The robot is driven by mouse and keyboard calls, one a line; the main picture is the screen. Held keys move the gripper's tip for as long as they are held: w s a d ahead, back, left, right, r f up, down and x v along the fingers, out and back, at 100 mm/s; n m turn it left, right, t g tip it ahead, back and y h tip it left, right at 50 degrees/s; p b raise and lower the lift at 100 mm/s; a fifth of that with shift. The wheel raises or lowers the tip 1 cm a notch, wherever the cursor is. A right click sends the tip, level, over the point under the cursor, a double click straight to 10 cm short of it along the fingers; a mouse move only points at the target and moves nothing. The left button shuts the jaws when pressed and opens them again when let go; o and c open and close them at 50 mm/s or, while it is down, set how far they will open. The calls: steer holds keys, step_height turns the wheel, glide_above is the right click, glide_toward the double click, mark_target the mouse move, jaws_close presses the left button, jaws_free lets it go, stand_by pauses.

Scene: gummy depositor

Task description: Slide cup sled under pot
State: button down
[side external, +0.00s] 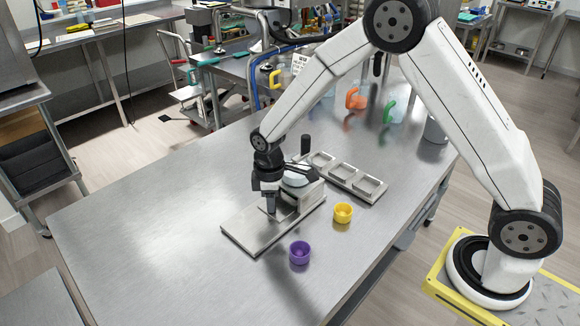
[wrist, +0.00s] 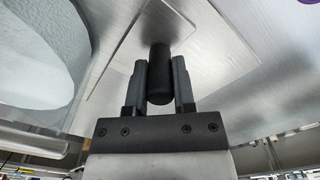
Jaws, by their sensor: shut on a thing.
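My gripper (side external: 271,208) points down over a flat grey base plate (side external: 245,233) on the table. In the wrist view, its fingers (wrist: 160,85) are shut on a black upright cylindrical handle (wrist: 160,60), which I take to be the cup sled's. A thin metal plate edge shows around the handle; the sled itself is mostly hidden in the side view. The rounded whitish pot (side external: 299,177) stands on the base plate just right of and behind my gripper; it also shows at left in the wrist view (wrist: 35,60). I cannot see a cup on the sled.
A purple cup (side external: 300,253) and a yellow cup (side external: 343,213) stand right of the base plate. A metal tray (side external: 367,186) with several square recesses lies behind. Orange (side external: 355,99) and green-handled (side external: 388,112) jugs stand farther back. The table's left side is clear.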

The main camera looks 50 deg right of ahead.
steer(key=shift+c, duration=2.2)
jaws_free()
steer(key=shift+d, duration=0.15)
steer(key=shift+r, duration=0.15)
steer(key=shift+r, duration=3.8)
steer(key=shift+r+m+t, duration=0.3)
steer(key=shift+r+m, duration=0.1)
steer(key=shift+r, duration=0.05)
steer(key=shift+s+r+m, duration=0.25)
steer(key=shift+m, duration=0.05)
steer(key=s+d+m+t, duration=0.1)
steer(key=s+d+m, duration=0.2)
steer(key=s, duration=0.5)
steer(key=s+d+m+t, duration=0.1)
steer(key=s+d+m, duration=0.2)
steer(key=s, duration=0.5)
steer(key=shift+s+m, duration=0.2)
steer(key=shift+m, duration=0.6)
